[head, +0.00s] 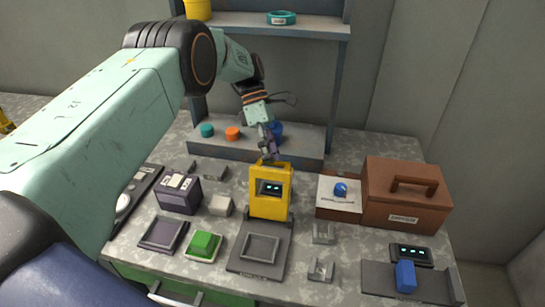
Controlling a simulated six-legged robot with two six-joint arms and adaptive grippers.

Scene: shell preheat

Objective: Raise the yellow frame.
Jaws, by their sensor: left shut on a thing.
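The yellow frame (284,207) stands upright at the back of a dark grey base plate (242,262) in the middle of the bench. A dark panel (270,188) with small cyan lights shows within its opening. My left gripper (267,157) reaches down from above and is shut on the frame's top edge. The exact finger contact is small and hard to make out. The base plate has a raised square rim in front of the frame. My right gripper is not in view.
A dark purple box (178,194) and a green block (204,244) stand left of the frame. A white-topped box with a blue knob (340,189) and a brown case (405,195) stand right. A blue block (405,277) is front right. A shelf (255,150) stands behind.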

